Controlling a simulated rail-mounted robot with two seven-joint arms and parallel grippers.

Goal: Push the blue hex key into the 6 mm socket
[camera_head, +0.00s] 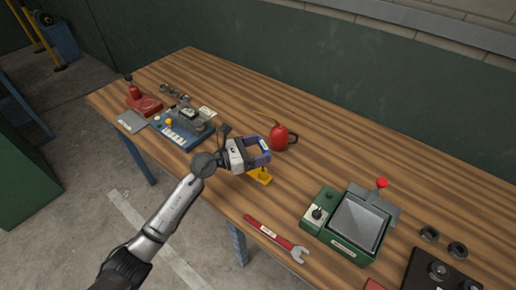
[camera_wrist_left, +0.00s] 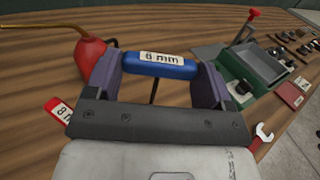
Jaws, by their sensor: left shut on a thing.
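The blue hex key (camera_wrist_left: 155,66) has a blue handle with a white "6 mm" label. My left gripper (camera_head: 262,152) is shut on this handle, and its two purple fingers sit at either end of it in the left wrist view (camera_wrist_left: 155,72). Part of the key's dark shaft shows below the handle. In the head view a small yellow piece (camera_head: 260,176) lies on the bench just below the gripper. I cannot make out a socket, nor whether the key's tip touches anything. My right gripper is not in view.
A red oil can (camera_head: 280,137) stands close behind the gripper. A red-handled wrench (camera_head: 275,237) lies near the front edge. A green machine (camera_head: 352,222) stands to the right, and a blue device (camera_head: 184,128) to the left. The wooden bench (camera_head: 330,150) is clear behind.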

